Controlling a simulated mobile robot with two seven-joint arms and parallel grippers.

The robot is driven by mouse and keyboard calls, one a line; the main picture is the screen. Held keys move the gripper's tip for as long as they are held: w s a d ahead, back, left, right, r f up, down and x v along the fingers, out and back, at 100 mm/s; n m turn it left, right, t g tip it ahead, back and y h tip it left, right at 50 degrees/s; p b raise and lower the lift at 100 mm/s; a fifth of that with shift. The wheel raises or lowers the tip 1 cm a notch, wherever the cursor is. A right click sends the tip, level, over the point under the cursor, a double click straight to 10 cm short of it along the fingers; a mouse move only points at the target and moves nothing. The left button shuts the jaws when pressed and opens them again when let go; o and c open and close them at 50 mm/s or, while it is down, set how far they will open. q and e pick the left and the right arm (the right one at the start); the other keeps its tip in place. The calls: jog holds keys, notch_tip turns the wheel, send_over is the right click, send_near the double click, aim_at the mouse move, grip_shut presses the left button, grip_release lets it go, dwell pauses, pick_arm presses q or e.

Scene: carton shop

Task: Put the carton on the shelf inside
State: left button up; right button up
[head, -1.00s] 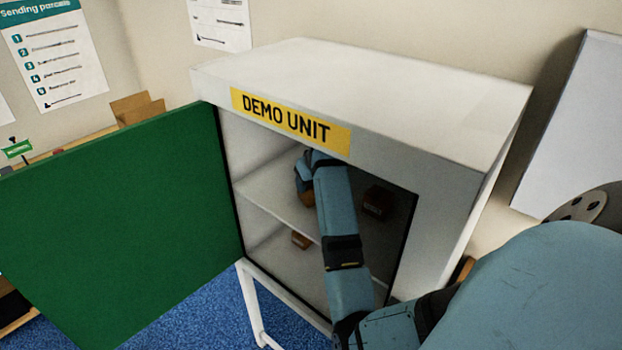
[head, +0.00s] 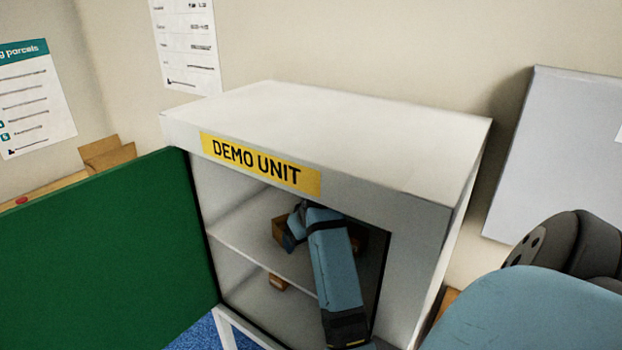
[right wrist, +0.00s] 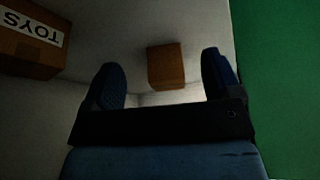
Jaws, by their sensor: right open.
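A plain brown carton (head: 279,232) stands on the middle shelf (head: 240,232) inside the white cabinet marked DEMO UNIT. In the right wrist view the carton (right wrist: 166,67) shows beyond and between my fingertips, apart from both. My right gripper (right wrist: 165,85) is open and empty inside the cabinet. In the head view it is just right of the carton, and my forearm hides part of the shelf. The green door (head: 105,240) stands wide open to the left. My left gripper is not in view.
A brown box marked TOYS (right wrist: 32,42) stands inside the cabinet on the right side, mostly behind my arm in the head view. A smaller brown box (head: 277,283) lies on the lower level. The cabinet's right front panel (head: 415,250) borders the opening.

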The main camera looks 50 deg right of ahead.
jog(key=shift+s+a, duration=0.25)
jog(key=shift+s, duration=0.5)
jog(key=shift+s+a, duration=0.2)
jog(key=shift+s, duration=0.55)
